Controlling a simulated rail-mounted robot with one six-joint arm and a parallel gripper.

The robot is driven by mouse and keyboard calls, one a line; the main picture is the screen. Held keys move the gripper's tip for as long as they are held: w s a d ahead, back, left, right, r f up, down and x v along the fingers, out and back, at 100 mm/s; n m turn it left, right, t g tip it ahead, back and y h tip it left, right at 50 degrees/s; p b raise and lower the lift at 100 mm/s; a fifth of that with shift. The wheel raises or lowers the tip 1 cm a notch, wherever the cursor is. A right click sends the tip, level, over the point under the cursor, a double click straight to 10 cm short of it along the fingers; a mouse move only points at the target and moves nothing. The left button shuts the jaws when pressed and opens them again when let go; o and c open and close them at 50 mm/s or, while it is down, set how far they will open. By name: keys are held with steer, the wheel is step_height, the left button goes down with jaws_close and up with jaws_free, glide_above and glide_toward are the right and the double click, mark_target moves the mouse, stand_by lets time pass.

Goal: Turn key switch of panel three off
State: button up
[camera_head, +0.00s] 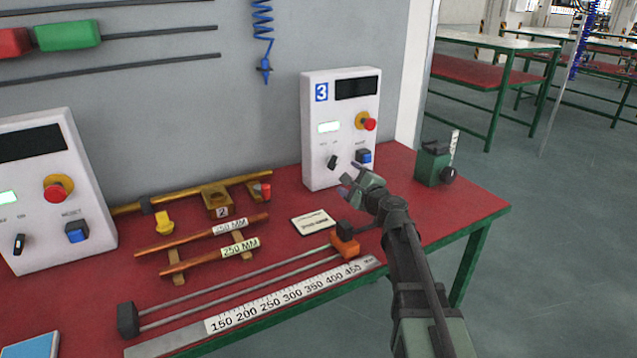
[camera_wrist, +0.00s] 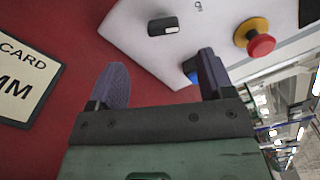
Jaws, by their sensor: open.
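Panel three (camera_head: 315,150) is a white box with a blue "3" label, standing upright at the back right of the red table. Its black key switch (camera_head: 332,162) is low on the front face, below a small lit display. In the wrist view the key switch (camera_wrist: 163,27) is a black knob with a white mark, ahead of the fingers and a little left of the right finger. My gripper (camera_head: 350,180) is in front of the panel's lower part, open and empty. In the wrist view my gripper (camera_wrist: 158,82) has its fingers wide apart; the right finger partly covers the blue button.
Beside the key switch are a blue button (camera_head: 364,156) and a red emergency stop (camera_head: 369,124) on a yellow base. A green vise-like block (camera_head: 433,165) stands right of the panel. A card (camera_head: 313,222), rods and a ruler (camera_head: 290,300) lie in front. Another panel (camera_head: 85,190) stands left.

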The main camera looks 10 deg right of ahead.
mark_target(334, 164)
steer(key=x, duration=1)
steer(key=shift+w+r, duration=0.1)
steer(key=shift+w, duration=0.3)
steer(key=shift+c, duration=0.4)
steer(key=c, duration=0.8)
steer(key=shift+c, duration=0.2)
